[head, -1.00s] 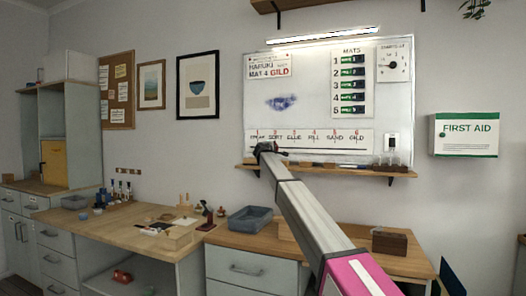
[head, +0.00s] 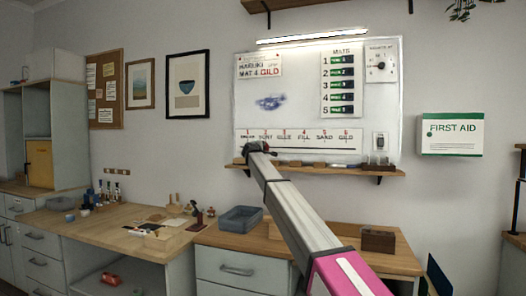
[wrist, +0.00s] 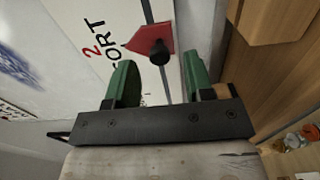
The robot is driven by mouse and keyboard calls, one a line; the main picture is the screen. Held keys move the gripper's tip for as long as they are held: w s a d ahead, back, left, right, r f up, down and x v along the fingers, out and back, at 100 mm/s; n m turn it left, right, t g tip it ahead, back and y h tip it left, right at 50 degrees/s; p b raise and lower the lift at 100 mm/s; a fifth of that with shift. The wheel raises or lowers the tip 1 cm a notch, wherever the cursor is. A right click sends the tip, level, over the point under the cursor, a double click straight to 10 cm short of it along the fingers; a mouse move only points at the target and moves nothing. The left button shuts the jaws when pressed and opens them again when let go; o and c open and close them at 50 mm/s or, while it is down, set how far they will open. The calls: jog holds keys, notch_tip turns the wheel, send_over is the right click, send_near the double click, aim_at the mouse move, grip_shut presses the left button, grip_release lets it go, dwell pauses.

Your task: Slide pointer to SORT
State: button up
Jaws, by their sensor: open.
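The pointer is a red tapered plate (wrist: 147,38) with a black round knob (wrist: 158,52), seen in the wrist view beside the red 2 and the letters ORT of the SORT label (wrist: 104,45). Its tip points toward that label. My gripper (wrist: 158,63) is open, its green fingers on either side of the knob's line, with visible gaps; I cannot tell the depth. In the head view my gripper (head: 257,149) is at the lower left of the whiteboard, below the SORT label (head: 265,136). The pointer does not show clearly there.
The labelled strip (head: 310,137) runs along the bottom of the whiteboard (head: 290,85). A wooden ledge (head: 340,170) with small items lies just under it. A blue-grey tray (head: 240,219) and a brown box (head: 378,240) stand on the bench below.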

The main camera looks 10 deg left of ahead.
jog(key=s, duration=0.8)
jog(key=shift+s+a, duration=0.25)
